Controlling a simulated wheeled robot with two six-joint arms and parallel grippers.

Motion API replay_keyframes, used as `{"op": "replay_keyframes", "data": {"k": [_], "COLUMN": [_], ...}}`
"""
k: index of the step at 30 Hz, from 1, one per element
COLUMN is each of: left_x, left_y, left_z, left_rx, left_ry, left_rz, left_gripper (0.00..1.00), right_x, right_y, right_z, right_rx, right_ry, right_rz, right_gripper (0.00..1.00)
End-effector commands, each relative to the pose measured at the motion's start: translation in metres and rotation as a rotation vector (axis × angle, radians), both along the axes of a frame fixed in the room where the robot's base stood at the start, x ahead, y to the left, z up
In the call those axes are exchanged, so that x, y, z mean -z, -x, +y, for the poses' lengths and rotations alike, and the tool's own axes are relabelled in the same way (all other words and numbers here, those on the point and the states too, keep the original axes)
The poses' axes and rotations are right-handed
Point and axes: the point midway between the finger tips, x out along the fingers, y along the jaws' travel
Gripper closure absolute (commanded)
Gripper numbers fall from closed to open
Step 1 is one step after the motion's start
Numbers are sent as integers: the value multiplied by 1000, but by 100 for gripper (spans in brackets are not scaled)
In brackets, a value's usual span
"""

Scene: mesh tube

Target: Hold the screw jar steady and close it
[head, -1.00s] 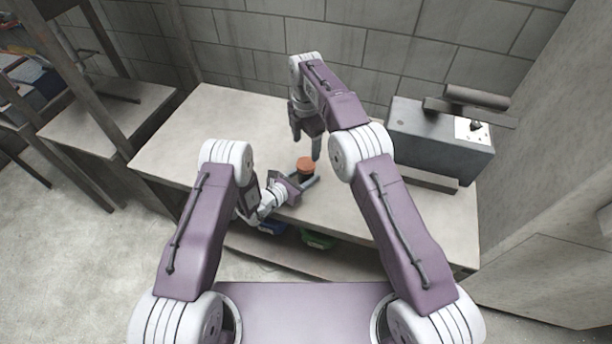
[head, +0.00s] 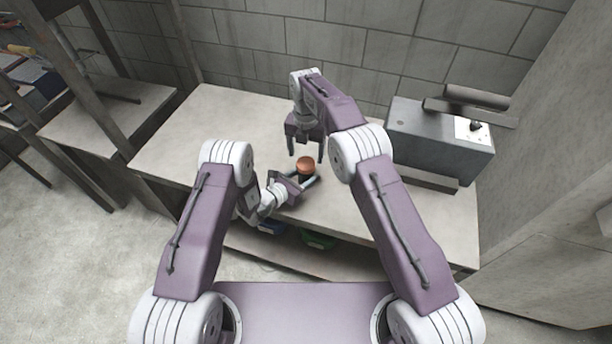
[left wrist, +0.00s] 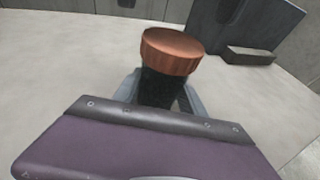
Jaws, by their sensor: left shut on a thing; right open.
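The screw jar (head: 304,175) stands upright on the table, its dark body between the fingers of my left gripper (head: 308,181). Its copper-orange lid (head: 305,163) sits on top of the body. In the left wrist view the lid (left wrist: 171,50) shows above the dark jar body (left wrist: 158,88), with a finger of my left gripper (left wrist: 160,95) on each side. The left gripper is shut on the jar body. My right gripper (head: 306,156) is open and empty, fingers pointing down, just above and behind the lid. I cannot tell how tightly the lid sits.
A grey box-shaped machine (head: 440,135) stands at the table's right back, with a dark bar on top. The table (head: 200,140) is clear to the left. A block wall (head: 400,40) is behind. Blue and green bins (head: 318,240) sit under the front edge.

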Motion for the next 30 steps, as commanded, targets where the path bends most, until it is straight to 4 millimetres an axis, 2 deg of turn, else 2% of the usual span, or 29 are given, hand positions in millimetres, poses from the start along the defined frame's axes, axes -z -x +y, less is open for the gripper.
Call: {"op": "replay_keyframes", "data": {"k": [3,7,18,19,26,30], "left_x": [0,0,0,0,0,0], "left_y": [0,0,0,0,0,0], "left_z": [0,0,0,0,0,0], "left_rx": [0,0,0,0,0,0], "left_ry": [1,1,1,1,1,1], "left_rz": [-1,-1,-1,-1,-1,-1], "left_gripper": [100,100,100,100,100,100], "right_x": [20,34,41,40,40,40], "right_y": [1,1,0,0,0,0], "right_z": [0,0,0,0,0,0], "right_rx": [0,1,1,1,1,1], "right_ry": [1,1,0,1,1,1], "right_rz": [3,1,0,0,0,0], "right_gripper": [26,26,26,29,93,94]}}
